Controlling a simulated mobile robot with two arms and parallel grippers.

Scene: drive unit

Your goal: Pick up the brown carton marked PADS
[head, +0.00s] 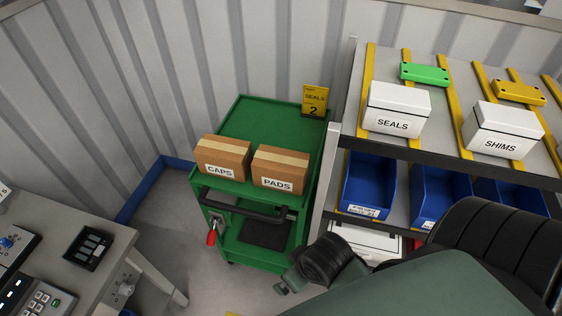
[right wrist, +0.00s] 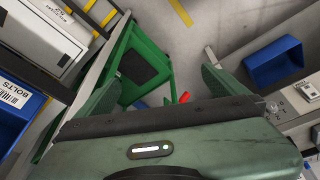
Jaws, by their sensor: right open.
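The brown carton marked PADS (head: 280,170) stands upright on the top of the green cart (head: 262,120), near its front edge, with tan tape along its top. A similar brown carton marked CAPS (head: 222,157) stands just left of it with a narrow gap. My right arm comes in from the lower right in the head view, in front of and below the cart's handle. In the right wrist view my right gripper (right wrist: 160,82) is open, with nothing seen between its fingers. The PADS carton is not seen in that view. My left gripper is in neither view.
A shelf right of the cart holds white boxes marked SEALS (head: 397,108) and SHIMS (head: 502,130), with blue bins (head: 368,187) below. A workbench (head: 60,215) stands at left.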

